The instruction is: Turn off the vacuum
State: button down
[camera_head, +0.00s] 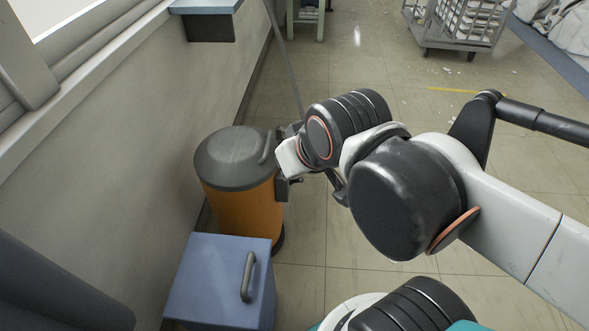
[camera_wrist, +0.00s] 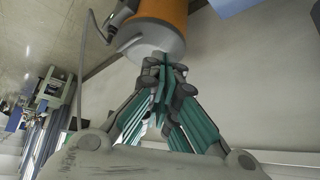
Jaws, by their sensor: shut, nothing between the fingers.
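The vacuum (camera_head: 240,195) is an orange canister with a dark grey lid, standing upright on the floor beside the left wall. Its orange body also shows at the top of the wrist view (camera_wrist: 165,12), with the lid side toward my gripper. My gripper (camera_wrist: 163,68) is shut and empty, its fingertips at or very near the vacuum's lid; I cannot tell whether they touch. In the head view my wrist hides most of the gripper, at the vacuum's right side. I cannot make out a switch on the vacuum.
A blue box (camera_head: 222,285) with a dark handle stands in front of the vacuum. A thin pole (camera_head: 284,55) rises behind it. A wheeled cart (camera_head: 461,22) stands at the back right. The tiled floor between is mostly clear.

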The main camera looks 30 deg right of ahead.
jog(key=w+d+r+m+g+p, duration=0.15)
jog(key=w+d, duration=0.25)
jog(key=w, duration=0.7)
jog(key=w+d+f+m+g+h, duration=0.1)
jog(key=w+d+f, duration=0.1)
jog(key=w+f, duration=0.3)
jog(key=w+d+f+m+g+h, duration=0.1)
jog(key=w+d+f+m, duration=0.15)
jog(key=w, duration=0.55)
jog(key=w+d+f+m+g, duration=0.1)
jog(key=w+d+f, duration=0.1)
jog(key=f, duration=0.7)
jog(key=w+d+f+m+g+p, duration=0.1)
jog(key=w+d+f, duration=0.2)
jog(key=f, duration=0.7)
jog(key=w+d+f+m+g+p, duration=0.1)
jog(key=d+f, duration=0.3)
jog(key=f, duration=0.5)
jog(key=shift+w+f+h, duration=0.2)
jog(key=shift+w+h, duration=0.2)
jog(key=shift+w, duration=0.4)
jog(key=shift+f, duration=0.1)
